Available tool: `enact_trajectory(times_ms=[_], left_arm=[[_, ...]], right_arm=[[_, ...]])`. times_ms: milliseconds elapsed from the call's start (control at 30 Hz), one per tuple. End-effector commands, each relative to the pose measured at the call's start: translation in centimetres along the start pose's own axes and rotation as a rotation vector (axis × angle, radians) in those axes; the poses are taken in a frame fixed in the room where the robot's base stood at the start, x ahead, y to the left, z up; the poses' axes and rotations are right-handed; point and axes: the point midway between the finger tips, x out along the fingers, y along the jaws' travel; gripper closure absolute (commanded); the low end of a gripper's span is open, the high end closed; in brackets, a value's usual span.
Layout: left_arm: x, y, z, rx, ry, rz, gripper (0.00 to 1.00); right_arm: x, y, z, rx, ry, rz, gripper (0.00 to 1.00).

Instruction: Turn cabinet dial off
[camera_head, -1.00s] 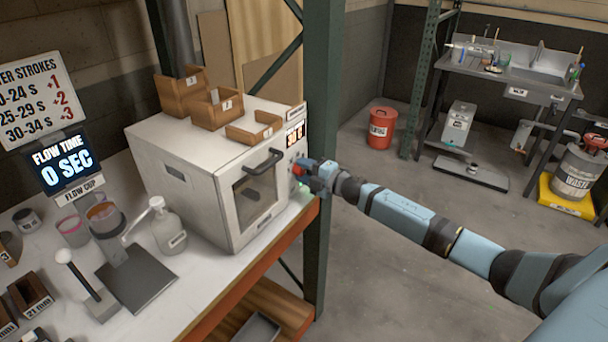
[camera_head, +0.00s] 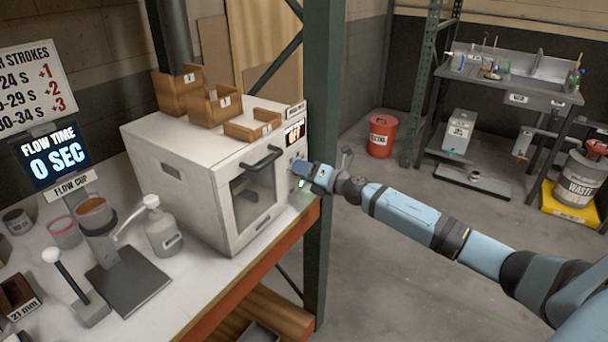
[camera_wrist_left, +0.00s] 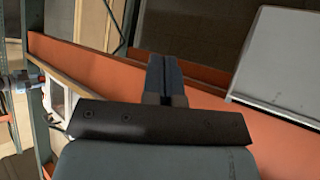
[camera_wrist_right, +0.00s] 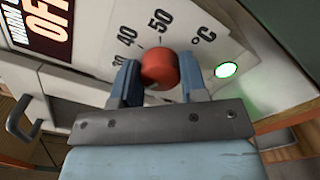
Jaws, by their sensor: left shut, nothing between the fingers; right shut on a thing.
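The white cabinet (camera_head: 200,190) stands on the bench, its door with a dark handle (camera_head: 262,158) closed. In the right wrist view its red dial (camera_wrist_right: 160,68) sits on a panel marked 40, 50 and °C. A display (camera_wrist_right: 48,25) there reads "OF" in part, cut off by the frame edge. A green light (camera_wrist_right: 228,70) glows right of the dial. My right gripper (camera_wrist_right: 158,82) is shut on the dial, one finger on each side; it also shows at the panel in the head view (camera_head: 299,170). My left gripper (camera_wrist_left: 164,62) is shut and empty, by an orange beam.
Wooden bins (camera_head: 213,104) sit on the cabinet top. A pump bottle (camera_head: 160,230) and a flow cup stand left of it. A green post (camera_head: 322,120) rises close beside my right arm.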

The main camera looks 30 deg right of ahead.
Motion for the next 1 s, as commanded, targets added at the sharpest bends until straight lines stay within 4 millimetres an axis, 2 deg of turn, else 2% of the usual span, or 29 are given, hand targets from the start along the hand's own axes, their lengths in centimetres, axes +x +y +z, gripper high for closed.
enact_trajectory(times_ms=[300, 733, 767, 867, 1000], left_arm=[[0.33, 0.07, 0.48, -0.008, -0.010, 0.001, 1.00], [0.27, -0.19, 0.52, 0.001, -0.009, 0.001, 1.00], [0.26, -0.22, 0.53, 0.003, -0.009, 0.001, 1.00], [0.24, -0.29, 0.55, 0.006, -0.009, 0.001, 1.00], [0.24, -0.29, 0.54, 0.006, -0.009, 0.001, 1.00]], right_arm=[[0.00, 0.01, -0.06, -0.085, 0.001, 0.000, 0.84], [-0.01, 0.02, -0.04, -0.093, 0.001, 0.000, 0.84], [0.00, 0.02, -0.04, -0.093, 0.001, 0.000, 0.58], [0.00, 0.02, -0.04, -0.093, 0.001, 0.000, 0.35], [0.00, 0.02, -0.03, -0.093, 0.001, 0.000, 0.35]])
